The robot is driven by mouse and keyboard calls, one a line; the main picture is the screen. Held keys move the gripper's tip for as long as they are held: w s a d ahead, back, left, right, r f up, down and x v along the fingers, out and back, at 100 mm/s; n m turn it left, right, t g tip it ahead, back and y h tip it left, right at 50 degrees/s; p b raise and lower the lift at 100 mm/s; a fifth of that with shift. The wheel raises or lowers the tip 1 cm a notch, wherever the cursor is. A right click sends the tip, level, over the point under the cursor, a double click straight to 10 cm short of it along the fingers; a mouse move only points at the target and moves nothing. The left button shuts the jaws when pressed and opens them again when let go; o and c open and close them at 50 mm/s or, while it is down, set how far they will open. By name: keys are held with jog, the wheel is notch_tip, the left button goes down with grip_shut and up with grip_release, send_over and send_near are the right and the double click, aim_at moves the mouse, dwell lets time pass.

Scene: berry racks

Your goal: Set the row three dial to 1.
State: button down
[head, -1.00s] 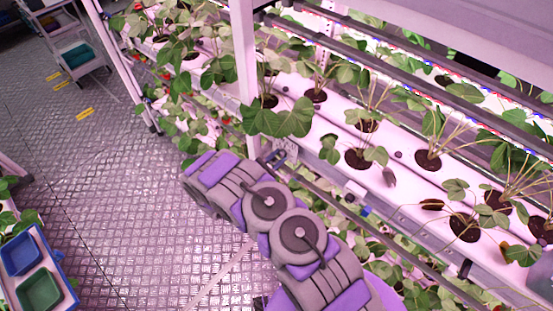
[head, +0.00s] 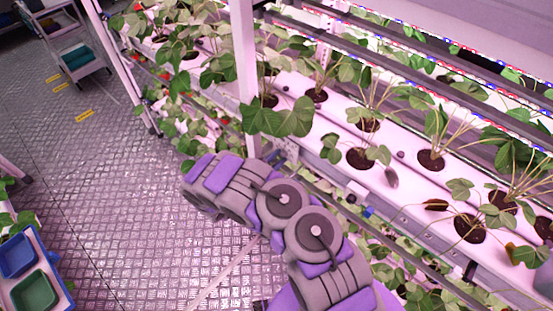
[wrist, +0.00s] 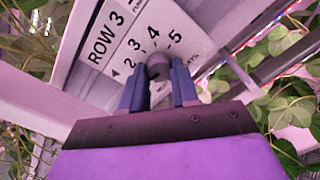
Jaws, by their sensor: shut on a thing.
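The row three dial (wrist: 159,62) is a small dark knob on a white plate (wrist: 128,36) marked ROW 3, in the wrist view. The numbers 2, 3, 4 and 5 show around the knob; 1 is not readable. My gripper (wrist: 160,76) is shut on the knob, with one blue-grey finger on each side of it. The pointer of the knob cannot be made out. In the head view my arm hides the dial, and my gripper is not clear there.
The white planting channel (head: 318,112) with leafy plants runs along the rack on the right. An upright post (head: 244,75) stands beside my arm. Leaves (wrist: 287,90) hang close on the right in the wrist view. The metal floor (head: 110,170) on the left is open.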

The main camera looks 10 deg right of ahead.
jog(key=c, duration=0.8)
grip_release()
jog(key=shift+c, duration=0.2)
jog(key=p+v, duration=0.2)
jog(key=v, duration=1.5)
jog(key=shift+a, duration=0.2)
